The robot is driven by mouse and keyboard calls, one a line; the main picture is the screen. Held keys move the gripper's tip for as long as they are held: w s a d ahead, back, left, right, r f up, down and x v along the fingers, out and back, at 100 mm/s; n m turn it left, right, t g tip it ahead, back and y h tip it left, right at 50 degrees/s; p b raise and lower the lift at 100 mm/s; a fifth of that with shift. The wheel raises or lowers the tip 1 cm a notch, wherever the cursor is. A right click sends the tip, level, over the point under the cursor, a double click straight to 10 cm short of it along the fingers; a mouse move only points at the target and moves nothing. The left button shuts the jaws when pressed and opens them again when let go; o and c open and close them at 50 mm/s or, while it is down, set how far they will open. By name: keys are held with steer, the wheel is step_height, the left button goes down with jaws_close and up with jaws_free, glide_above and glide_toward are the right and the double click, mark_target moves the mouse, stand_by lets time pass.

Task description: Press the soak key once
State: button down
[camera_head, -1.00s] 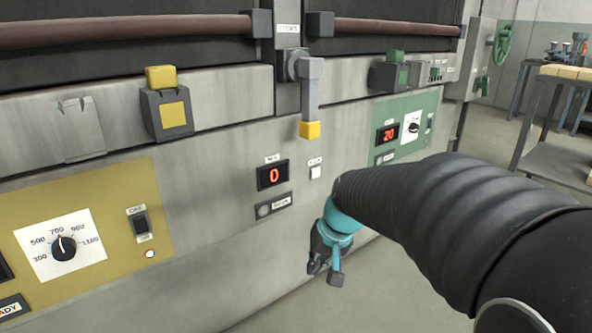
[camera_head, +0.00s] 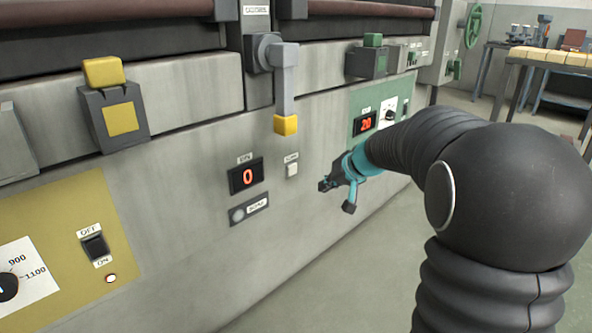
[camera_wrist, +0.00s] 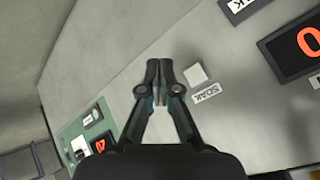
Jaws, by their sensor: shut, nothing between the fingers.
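The soak key (camera_head: 292,170) is a small pale square button on the grey panel, under a small label and to the right of a red "0" display (camera_head: 246,176). In the wrist view the key (camera_wrist: 195,75) lies just right of my fingertips, beside its "SOAK" label (camera_wrist: 207,93). My gripper (camera_head: 325,186) is shut and empty, to the right of the key and slightly lower in the head view. Its tips (camera_wrist: 159,66) point toward the panel. The key is not covered in either view; the exact gap to the panel is hard to tell.
A lamp plate (camera_head: 249,210) sits below the display. A lever with a yellow tip (camera_head: 286,124) hangs above the key. A green panel (camera_head: 361,101) with a "20" display is to the right, a yellow panel (camera_head: 62,248) to the left. Open floor lies right of the panel.

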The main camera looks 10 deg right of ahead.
mark_target(292, 169)
steer(key=shift+d, duration=0.2)
steer(key=shift+a, duration=0.1)
steer(key=w+a+p, duration=0.4)
steer(key=w+a, duration=0.1)
steer(key=w, duration=0.2)
stand_by(0.4)
steer(key=shift+w+a+f, duration=0.1)
steer(key=shift+w+a, duration=0.05)
steer(key=shift+w, duration=0.05)
stand_by(1.2)
steer(key=shift+w+a, duration=0.15)
steer(key=shift+w, duration=0.05)
